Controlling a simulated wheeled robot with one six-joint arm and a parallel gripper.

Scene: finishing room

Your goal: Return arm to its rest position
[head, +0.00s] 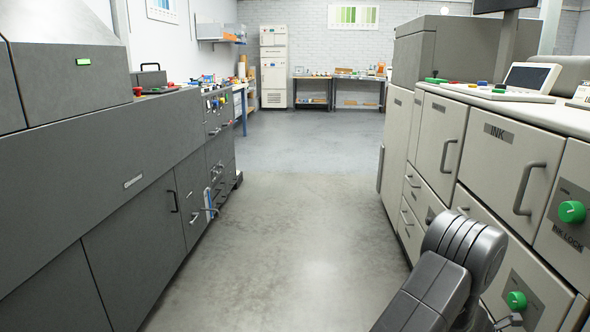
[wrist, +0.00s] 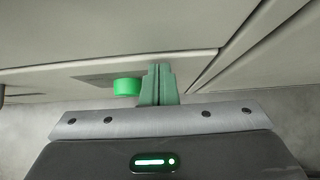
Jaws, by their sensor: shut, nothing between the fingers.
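My gripper (wrist: 159,76) shows in the wrist view with its two green fingers together and nothing between them. A green round knob (wrist: 126,87) is just left of the fingers in that view; whether they touch it I cannot tell. In the head view my dark grey arm is folded at the lower right, in front of the light grey cabinets. A small part of my gripper (head: 508,322) shows there beside the arm, low by the lower green knob (head: 517,300). The rest of it is hidden behind the arm.
Light cabinets with an INK door (head: 508,150) and an upper green knob (head: 572,211) stand close on the right. A dark machine (head: 130,180) lines the left. The concrete floor (head: 290,240) between them is clear. Workbenches (head: 345,76) and a white cabinet (head: 274,70) stand at the back.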

